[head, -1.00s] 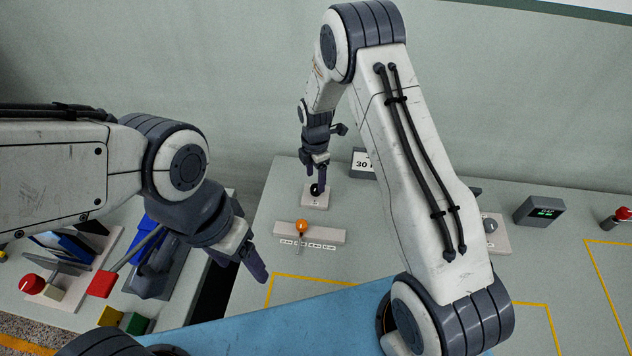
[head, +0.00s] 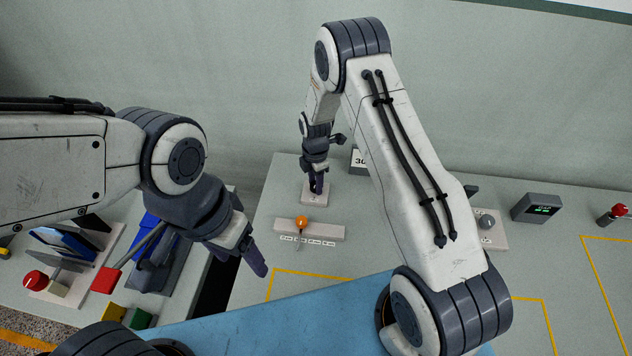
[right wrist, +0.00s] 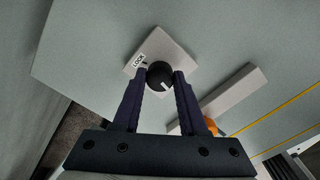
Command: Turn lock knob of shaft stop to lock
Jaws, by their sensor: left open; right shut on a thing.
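The lock knob (right wrist: 160,76) is a round black knob with a white pointer line, on a pale square base plate (right wrist: 178,48) with a label reading LOCK and a black mark. In the right wrist view the pointer line does not line up with that mark. My right gripper (right wrist: 160,77) is shut on the knob, one finger on each side. In the head view my right gripper (head: 316,188) comes down over the base plate (head: 316,198) and hides the knob. My left gripper (head: 250,258) is open and empty, over the left side, away from the knob.
A grey block with an orange ball-topped lever (head: 301,221) and a row of labels stands just in front of the base plate. A sign (head: 360,161) stands behind, partly hidden by my right arm. A dark display box (head: 537,208) is at the right.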

